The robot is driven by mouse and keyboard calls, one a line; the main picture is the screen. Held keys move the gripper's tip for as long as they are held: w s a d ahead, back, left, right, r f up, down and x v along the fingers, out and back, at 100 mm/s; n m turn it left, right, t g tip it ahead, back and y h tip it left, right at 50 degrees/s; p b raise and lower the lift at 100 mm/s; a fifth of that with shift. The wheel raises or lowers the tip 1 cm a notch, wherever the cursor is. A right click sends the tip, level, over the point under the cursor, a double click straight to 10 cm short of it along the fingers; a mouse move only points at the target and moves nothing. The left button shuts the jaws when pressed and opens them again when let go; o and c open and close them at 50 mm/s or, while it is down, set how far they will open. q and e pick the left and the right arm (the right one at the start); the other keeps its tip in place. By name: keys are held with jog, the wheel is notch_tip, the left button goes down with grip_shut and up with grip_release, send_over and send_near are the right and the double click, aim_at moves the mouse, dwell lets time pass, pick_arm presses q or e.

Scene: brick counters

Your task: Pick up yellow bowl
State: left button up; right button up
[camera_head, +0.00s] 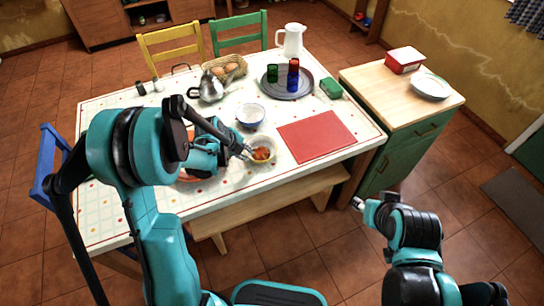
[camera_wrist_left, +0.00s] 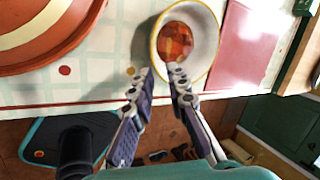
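The yellow bowl (camera_head: 272,153) stands near the front edge of the table, with orange-red contents in it. In the left wrist view the bowl (camera_wrist_left: 207,53) is at the top centre, with a thin yellowish rim and a pale inside. My left gripper (camera_head: 248,153) is at the bowl's left side in the head view. My right gripper (camera_head: 359,203) is off the table at the right, too small to judge.
A blue-white bowl (camera_head: 251,116) stands behind, and a red mat (camera_head: 316,136) lies to the right. An orange-red plate (camera_wrist_left: 40,38) is left of the bowl. A grey tray (camera_head: 270,92) with cups, a kettle (camera_head: 210,88) and a white pitcher (camera_head: 291,40) are farther back. A bench (camera_head: 270,205) runs along the front.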

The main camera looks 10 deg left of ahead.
aim_at(261, 152)
pick_arm(q)
jog(key=b+x, duration=0.1)
jog(key=x, duration=0.2)
jog(key=shift+a, duration=0.15)
jog(key=b+x, duration=0.2)
jog(key=x, duration=0.3)
jog(key=shift+a+f, duration=0.1)
jog(key=shift+f, duration=0.05)
jog(key=shift+s, duration=0.1)
grip_shut()
